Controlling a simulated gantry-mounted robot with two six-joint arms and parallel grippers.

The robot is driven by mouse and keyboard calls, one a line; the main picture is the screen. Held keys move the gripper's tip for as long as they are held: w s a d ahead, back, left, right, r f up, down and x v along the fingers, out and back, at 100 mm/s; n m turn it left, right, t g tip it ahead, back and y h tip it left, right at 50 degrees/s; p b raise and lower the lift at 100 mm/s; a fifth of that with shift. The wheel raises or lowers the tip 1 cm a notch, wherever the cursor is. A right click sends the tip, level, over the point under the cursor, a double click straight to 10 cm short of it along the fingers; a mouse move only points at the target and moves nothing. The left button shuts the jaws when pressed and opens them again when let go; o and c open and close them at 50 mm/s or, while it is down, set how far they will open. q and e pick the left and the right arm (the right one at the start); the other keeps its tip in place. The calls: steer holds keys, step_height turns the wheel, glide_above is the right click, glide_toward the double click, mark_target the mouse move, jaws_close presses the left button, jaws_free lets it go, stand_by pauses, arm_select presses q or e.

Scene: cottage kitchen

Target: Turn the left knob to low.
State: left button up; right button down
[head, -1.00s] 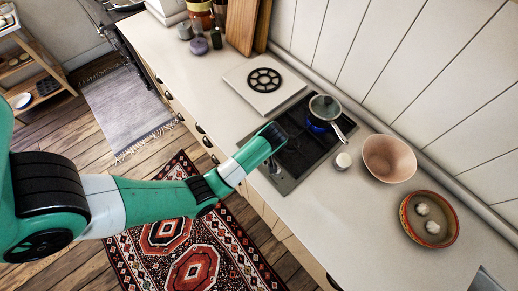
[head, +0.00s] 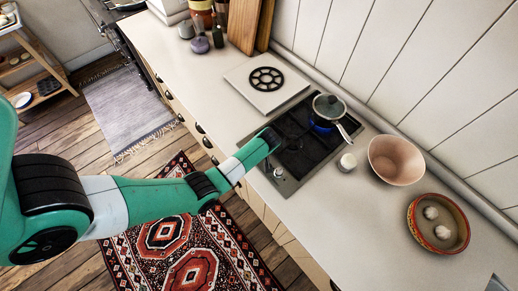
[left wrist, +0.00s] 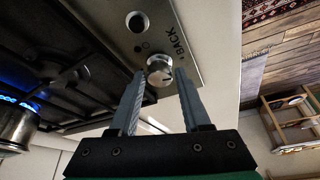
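The left knob (left wrist: 160,70) is a silver round knob beside the printed word BACK on the cooktop's metal strip. In the left wrist view my left gripper (left wrist: 161,76) is open, with one finger on each side of this knob and its tips close to it. I cannot tell whether a finger touches it. A second knob (left wrist: 136,21), dark-topped, sits further up the strip. In the head view my left wrist (head: 262,142) is over the front of the cooktop (head: 303,160) and hides the gripper and left knob. The right gripper is not in view.
A lidded pot (head: 327,108) stands over a blue flame at the back of the cooktop. A small white jar (head: 347,162), a pink bowl (head: 396,161) and a dish with white balls (head: 413,226) stand to the right. A trivet plate (head: 267,98) lies to the left.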

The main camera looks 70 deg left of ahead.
arm_select(q)
jaws_close()
steer(key=shift+r+n+p, duration=0.15)
steer(key=shift+n+p, duration=0.15)
steer(key=shift+p, duration=0.15)
steer(key=shift+w+n+g, duration=0.1)
steer(key=shift+n+g, duration=0.2)
steer(key=shift+n, duration=0.1)
steer(key=shift+o, duration=2.1)
jaws_free()
steer(key=p+v, duration=0.4)
steer(key=v, duration=0.7)
steer(key=shift+d+r, duration=0.15)
steer(key=shift+d, duration=0.05)
